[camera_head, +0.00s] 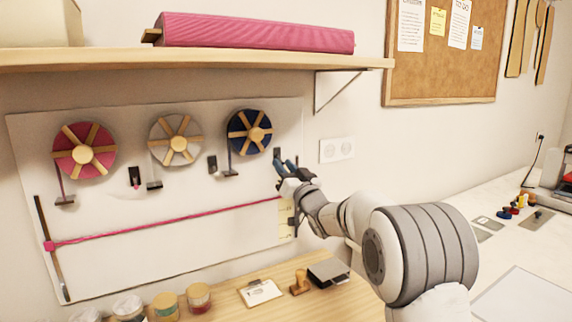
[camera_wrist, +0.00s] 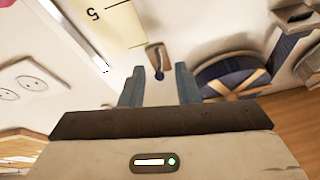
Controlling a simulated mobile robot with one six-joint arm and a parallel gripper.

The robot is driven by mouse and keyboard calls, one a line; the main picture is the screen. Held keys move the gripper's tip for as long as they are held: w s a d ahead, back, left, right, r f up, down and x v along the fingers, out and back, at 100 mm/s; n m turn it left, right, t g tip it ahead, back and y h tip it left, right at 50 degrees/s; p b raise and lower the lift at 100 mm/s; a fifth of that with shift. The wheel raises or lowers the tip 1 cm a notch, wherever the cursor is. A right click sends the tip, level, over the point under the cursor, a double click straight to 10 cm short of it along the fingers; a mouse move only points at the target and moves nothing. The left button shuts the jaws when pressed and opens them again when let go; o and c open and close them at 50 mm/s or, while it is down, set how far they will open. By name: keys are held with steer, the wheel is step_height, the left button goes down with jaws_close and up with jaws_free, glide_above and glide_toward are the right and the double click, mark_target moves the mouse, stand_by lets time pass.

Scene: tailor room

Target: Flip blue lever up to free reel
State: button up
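The blue lever shows in the wrist view as a dark metal plate with a small blue tip (camera_wrist: 158,73). Its dark mount (camera_head: 277,153) shows on the white board in the head view, right of the blue reel (camera_head: 240,137). The blue reel also shows at the right of the wrist view (camera_wrist: 228,78). My gripper (camera_head: 285,166) is at the board, just below the lever mount. In the wrist view my gripper (camera_wrist: 160,70) is open, with the blue tip between its two blue-grey fingers. I cannot tell whether a finger touches it, or which way the lever points.
A pink reel (camera_head: 84,150) and a white reel (camera_head: 176,140) hang further left, with their own levers. A pink ribbon (camera_head: 170,228) crosses the board below. A shelf (camera_head: 200,60) is above; a wooden table (camera_head: 230,305) with jars is below. A wall socket (camera_head: 337,149) is to the right.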

steer(key=shift+w+a+r, duration=0.15)
steer(key=shift+w, duration=0.05)
jaws_close()
stand_by(0.3)
